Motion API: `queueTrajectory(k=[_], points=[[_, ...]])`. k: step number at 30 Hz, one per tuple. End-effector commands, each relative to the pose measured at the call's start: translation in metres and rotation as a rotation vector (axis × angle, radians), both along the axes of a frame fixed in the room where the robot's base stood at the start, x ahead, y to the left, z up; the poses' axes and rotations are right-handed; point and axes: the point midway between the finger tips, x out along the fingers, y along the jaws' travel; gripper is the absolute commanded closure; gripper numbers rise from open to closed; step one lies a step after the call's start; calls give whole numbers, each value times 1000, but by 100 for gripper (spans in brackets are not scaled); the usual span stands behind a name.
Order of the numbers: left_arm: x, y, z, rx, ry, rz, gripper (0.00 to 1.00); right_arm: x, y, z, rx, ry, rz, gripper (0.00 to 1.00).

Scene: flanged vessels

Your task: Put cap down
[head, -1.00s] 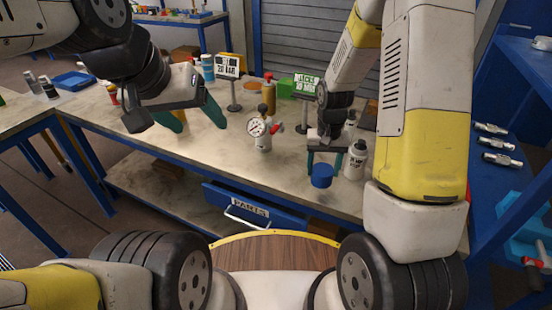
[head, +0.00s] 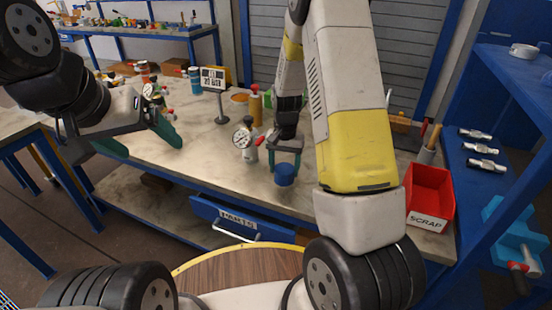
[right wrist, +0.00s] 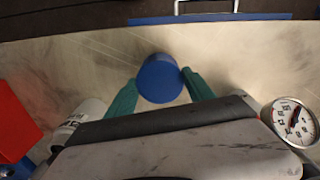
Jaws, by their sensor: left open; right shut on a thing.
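The blue cap (head: 285,174) is held between the fingertips of my right gripper (head: 285,160), in front of the pressure-gauge vessel. In the right wrist view the cap (right wrist: 160,78) sits between the two green fingers (right wrist: 160,92), over the pale worktop near its front edge. I cannot tell whether its underside touches the worktop. My left gripper (head: 137,140) is open and empty, with its green fingers spread, over the left part of the bench.
The gauge vessel (head: 246,143) stands close to the left of my right gripper. A white bottle (right wrist: 88,118) is on the gripper's other side. A red SCRAP bin (head: 430,195) stands at the right.

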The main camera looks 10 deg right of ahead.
Motion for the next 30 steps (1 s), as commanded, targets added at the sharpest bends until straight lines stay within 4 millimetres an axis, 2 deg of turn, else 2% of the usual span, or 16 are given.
queueTrajectory(k=[6,13,30], points=[[0,0,0,0,0,0,15,16,-5,-2,0,-1,0,90],[0,0,0,0,0,0,15,14,-4,-35,0,3,1,90],[0,0,0,0,0,0,15,14,-4,-46,0,1,1,90]])
